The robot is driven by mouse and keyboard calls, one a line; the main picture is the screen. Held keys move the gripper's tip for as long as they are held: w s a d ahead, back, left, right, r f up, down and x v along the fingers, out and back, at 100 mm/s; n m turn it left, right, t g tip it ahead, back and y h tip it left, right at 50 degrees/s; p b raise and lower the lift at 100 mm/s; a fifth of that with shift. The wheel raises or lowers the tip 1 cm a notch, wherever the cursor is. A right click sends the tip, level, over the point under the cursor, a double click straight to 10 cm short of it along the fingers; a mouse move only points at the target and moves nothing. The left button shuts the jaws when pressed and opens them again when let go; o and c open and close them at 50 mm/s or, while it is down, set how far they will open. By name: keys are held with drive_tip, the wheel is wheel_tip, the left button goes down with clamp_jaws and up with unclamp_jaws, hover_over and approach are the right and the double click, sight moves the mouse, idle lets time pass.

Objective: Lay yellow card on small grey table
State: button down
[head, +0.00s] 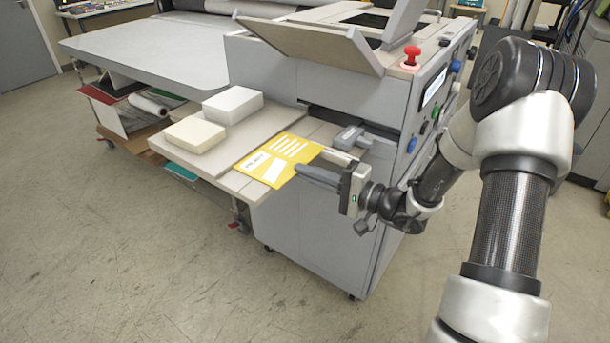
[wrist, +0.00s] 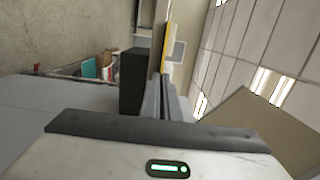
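The yellow card (head: 277,160), with white print, lies flat on the pale board shelf (head: 238,180) on the laminator's side, near the shelf's front right end. My gripper (head: 318,166) is at the card's right edge, its fingers pointing left and spaced apart, with a gap showing between them. I cannot tell whether a finger touches the card. In the wrist view the card (wrist: 167,45) shows nearly edge-on, just beyond the grey fingers (wrist: 166,98). I cannot make out a separate small grey table in either view.
A white block (head: 232,104) and a cream block (head: 194,134) sit on the shelf left of the card. The grey laminator (head: 330,225) stands behind, with a red button (head: 411,57). A large grey table (head: 150,48) is at the back left. The front left floor is clear.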

idle(0.3)
drive_tip(key=c, duration=1.9)
unclamp_jaws()
drive_tip(key=shift+c, duration=0.2)
drive_tip(key=v, duration=1.7)
drive_tip(key=shift+d, duration=0.2)
drive_tip(key=shift+s, duration=0.15)
